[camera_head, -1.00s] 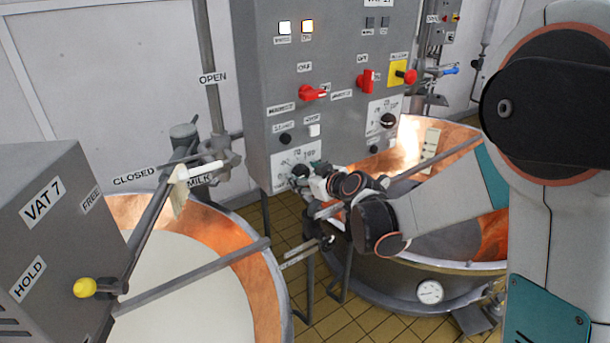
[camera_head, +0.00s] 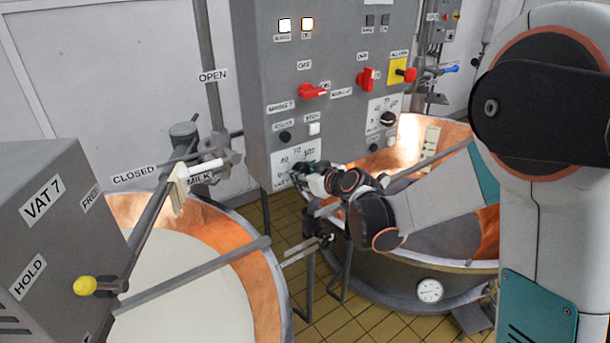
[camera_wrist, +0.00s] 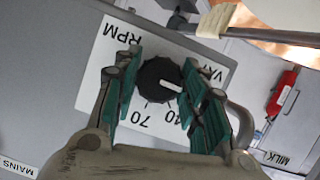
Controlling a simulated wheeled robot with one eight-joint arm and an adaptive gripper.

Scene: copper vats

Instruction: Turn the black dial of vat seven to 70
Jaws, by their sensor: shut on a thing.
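The black dial (camera_wrist: 155,80) sits on a white plate (camera_wrist: 105,50) marked RPM, with 70 and another number, perhaps 40, below it in the wrist view. Its white pointer points right, toward one finger, and 70 lies below the dial to the left. My gripper (camera_wrist: 158,90) has its teal-padded fingers on both sides of the dial and is shut on it. In the head view my gripper (camera_head: 305,172) is at the lower left plate (camera_head: 285,160) of the grey control cabinet (camera_head: 330,80), and hides the dial.
A second black dial (camera_head: 387,118) is on the cabinet to the right. Red switches (camera_head: 312,91) and a red button on yellow (camera_head: 404,74) are above. The vat 7 box (camera_head: 40,220), its yellow-knobbed lever (camera_head: 86,285) and copper vats (camera_head: 250,265) stand around my arm.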

